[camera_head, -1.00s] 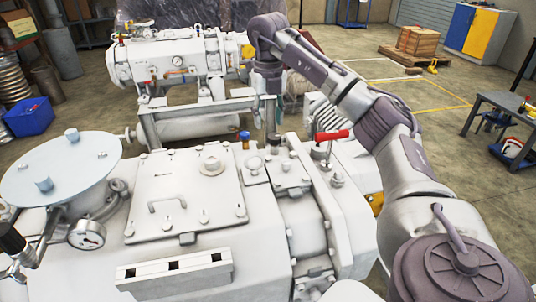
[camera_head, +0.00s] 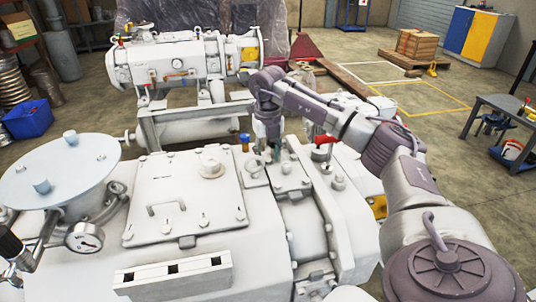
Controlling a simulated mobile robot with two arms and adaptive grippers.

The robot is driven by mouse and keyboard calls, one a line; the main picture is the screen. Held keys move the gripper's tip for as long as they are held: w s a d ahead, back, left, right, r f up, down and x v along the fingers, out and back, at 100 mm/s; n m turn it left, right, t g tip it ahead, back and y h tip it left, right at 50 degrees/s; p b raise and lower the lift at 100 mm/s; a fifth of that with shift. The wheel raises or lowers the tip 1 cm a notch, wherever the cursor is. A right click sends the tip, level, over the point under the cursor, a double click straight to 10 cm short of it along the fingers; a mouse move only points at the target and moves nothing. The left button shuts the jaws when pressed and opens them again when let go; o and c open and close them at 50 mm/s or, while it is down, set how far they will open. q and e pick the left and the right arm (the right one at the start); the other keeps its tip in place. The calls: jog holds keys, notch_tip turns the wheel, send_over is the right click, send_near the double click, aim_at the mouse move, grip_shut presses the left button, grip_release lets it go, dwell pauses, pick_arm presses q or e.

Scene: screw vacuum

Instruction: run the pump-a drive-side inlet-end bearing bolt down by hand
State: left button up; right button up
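The white pump (camera_head: 160,245) fills the foreground. My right arm reaches in from the right. Its gripper (camera_head: 274,152) points down at the bearing housing (camera_head: 290,180) on the pump's right part. The fingertips are at or just above the top of the housing, where a dark-topped upright bolt or fitting stood in view earlier. That piece is now hidden behind the gripper. The fingers are small and close together, and I cannot tell whether they are shut on it. Other bolt heads show on the housing and cover plate (camera_head: 180,190).
Beside the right gripper stand a blue-capped fitting (camera_head: 244,140) and a red-handled valve (camera_head: 325,139). A round lid (camera_head: 60,170) and a gauge (camera_head: 84,237) are at left. A second pump unit (camera_head: 180,60) stands behind. Open floor lies to the right.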

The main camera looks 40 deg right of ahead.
grip_shut()
jog(key=m+p, duration=0.2)
jog(key=m, duration=0.1)
jog(key=shift+r+p, duration=0.2)
jog(key=shift+p, duration=0.2)
jog(key=m+p, duration=0.2)
jog(key=m, duration=0.2)
jog(key=m+p, duration=0.2)
jog(key=m, duration=0.1)
jog(key=shift+m, duration=0.3)
jog(key=m+p, duration=0.2)
jog(key=m, duration=0.1)
jog(key=shift+m, duration=0.4)
jog(key=m+p, duration=0.3)
jog(key=m, duration=0.2)
jog(key=shift+d+m, duration=0.1)
jog(key=shift+m, duration=0.2)
jog(key=shift+w+p, duration=0.1)
jog(key=shift+p, duration=0.2)
